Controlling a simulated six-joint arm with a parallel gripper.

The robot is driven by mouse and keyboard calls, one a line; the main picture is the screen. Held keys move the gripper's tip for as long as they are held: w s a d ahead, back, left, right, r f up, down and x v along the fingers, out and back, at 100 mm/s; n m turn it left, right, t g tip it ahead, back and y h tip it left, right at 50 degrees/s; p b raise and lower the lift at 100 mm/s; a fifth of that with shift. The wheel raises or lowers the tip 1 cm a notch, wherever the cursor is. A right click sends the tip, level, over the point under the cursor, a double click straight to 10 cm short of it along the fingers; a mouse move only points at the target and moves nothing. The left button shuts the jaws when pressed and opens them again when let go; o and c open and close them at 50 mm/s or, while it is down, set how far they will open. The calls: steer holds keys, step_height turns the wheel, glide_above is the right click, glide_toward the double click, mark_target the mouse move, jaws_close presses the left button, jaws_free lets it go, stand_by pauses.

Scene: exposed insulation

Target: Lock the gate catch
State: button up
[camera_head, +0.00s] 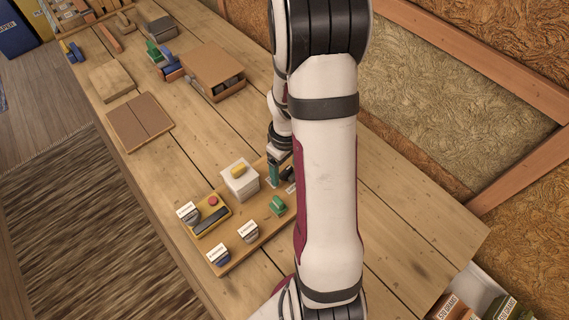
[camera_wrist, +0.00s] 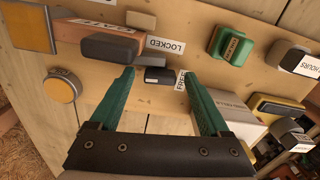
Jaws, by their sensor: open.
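In the wrist view, a plank panel (camera_wrist: 190,20) carries a dark block with a GATE label (camera_wrist: 103,27). A smaller dark catch piece (camera_wrist: 158,75) lies below the LOCKED label (camera_wrist: 165,45) and just left of the FREE label (camera_wrist: 181,81). My gripper (camera_wrist: 166,78) has two teal fingers spread apart, with the small dark piece showing between their tips. Nothing is held. I cannot tell whether the fingers touch anything. In the head view my gripper (camera_head: 274,174) points down over the board's far end, and my arm hides part of that area.
A cardboard box (camera_head: 202,66) and a brown board (camera_head: 140,122) lie farther along the bench. Bare bench separates them.

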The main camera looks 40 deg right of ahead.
jaws_close()
steer(key=shift+m, duration=0.8)
jaws_free()
step_height(320, 180, up, 16)
steer(key=shift+f, duration=0.1)
stand_by(0.4)
